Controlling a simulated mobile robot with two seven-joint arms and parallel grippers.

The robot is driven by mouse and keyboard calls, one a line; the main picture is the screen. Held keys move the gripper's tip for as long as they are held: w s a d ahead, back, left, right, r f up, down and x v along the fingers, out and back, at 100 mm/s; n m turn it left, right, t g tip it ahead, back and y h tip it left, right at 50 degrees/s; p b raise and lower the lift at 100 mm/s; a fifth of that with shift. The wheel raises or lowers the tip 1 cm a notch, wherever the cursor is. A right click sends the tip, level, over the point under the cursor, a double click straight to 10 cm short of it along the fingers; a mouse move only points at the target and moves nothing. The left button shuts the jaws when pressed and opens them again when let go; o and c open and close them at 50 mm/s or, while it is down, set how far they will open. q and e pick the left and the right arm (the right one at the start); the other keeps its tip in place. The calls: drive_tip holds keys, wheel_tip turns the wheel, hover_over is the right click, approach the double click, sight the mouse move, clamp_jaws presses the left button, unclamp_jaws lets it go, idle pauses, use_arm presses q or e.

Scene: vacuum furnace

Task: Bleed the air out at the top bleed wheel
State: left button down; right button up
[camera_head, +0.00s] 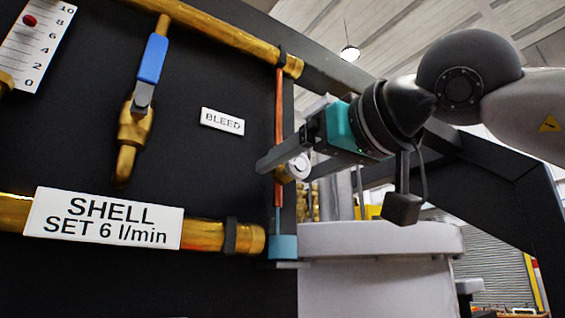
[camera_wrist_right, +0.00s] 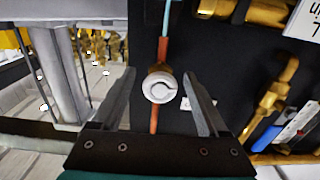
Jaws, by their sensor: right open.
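The bleed wheel (camera_head: 299,166) is a small white round knob on a brass valve, on a thin copper pipe (camera_head: 279,105) at the panel's right edge, beside the BLEED label (camera_head: 222,121). In the wrist view the wheel (camera_wrist_right: 159,88) shows face-on with a curved arrow mark. My right gripper (camera_head: 285,171) is open at the wheel. In the wrist view its two fingers (camera_wrist_right: 158,74) stand one on each side of the wheel, with a visible gap on both sides. My left gripper is not in view.
A pale blue tube runs below the valve to a blue cup (camera_head: 283,247). A blue-handled lever valve (camera_head: 152,59) and a SHELL label (camera_head: 104,219) are on the black panel (camera_head: 205,170). A grey-white vessel (camera_head: 378,240) stands to the right.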

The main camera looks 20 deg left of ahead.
drive_tip(key=shift+p+x, duration=0.3)
drive_tip(key=shift+x, duration=1.15)
drive_tip(key=shift+c, duration=0.2)
clamp_jaws()
